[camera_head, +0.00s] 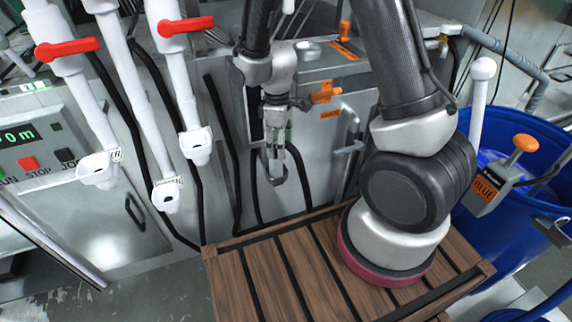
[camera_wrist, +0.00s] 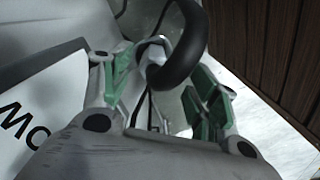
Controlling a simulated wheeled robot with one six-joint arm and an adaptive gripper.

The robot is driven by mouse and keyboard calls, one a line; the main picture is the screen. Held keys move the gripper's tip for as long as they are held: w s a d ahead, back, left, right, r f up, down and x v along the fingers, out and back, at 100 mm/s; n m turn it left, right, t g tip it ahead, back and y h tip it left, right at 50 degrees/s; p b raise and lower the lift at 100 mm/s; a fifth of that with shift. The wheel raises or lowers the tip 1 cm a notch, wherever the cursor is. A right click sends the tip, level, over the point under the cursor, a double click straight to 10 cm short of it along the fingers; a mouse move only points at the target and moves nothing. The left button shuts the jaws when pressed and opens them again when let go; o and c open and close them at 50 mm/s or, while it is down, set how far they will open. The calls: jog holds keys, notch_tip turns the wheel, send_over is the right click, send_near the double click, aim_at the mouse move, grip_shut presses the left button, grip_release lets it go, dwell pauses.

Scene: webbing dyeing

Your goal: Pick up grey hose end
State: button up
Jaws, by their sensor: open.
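My gripper (camera_head: 275,166) hangs upright in front of the grey metal cabinet, above the far edge of the wooden slatted platform. It is open; its green-padded fingers stand apart in the wrist view (camera_wrist: 160,80). In the wrist view a thick dark curved hose (camera_wrist: 186,58) crosses the space between and beyond the fingers, with a pale part near its lower end. I cannot tell whether the fingers touch it or whether it is the grey hose end. In the head view dark hoses (camera_head: 301,172) hang beside my gripper; their ends are partly hidden.
White pipes with red-handled valves (camera_head: 66,49) and nozzles hang at the left, by a control panel (camera_head: 36,150). The slatted platform (camera_head: 270,275) lies below. A blue barrel (camera_head: 535,165) and an orange-knobbed box labelled BLUE (camera_head: 487,188) stand at the right. Cabinet handles stick out nearby.

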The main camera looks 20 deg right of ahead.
aim_at(276, 161)
jog(key=shift+w+a+f+n, duration=0.15)
jog(key=shift+w+a+n, duration=0.05)
jog(key=shift+w+n, duration=0.2)
jog(key=f, duration=0.7)
jog(key=shift+w+a+f, duration=0.15)
jog(key=shift+a+f, duration=0.15)
jog(key=c, duration=1.2)
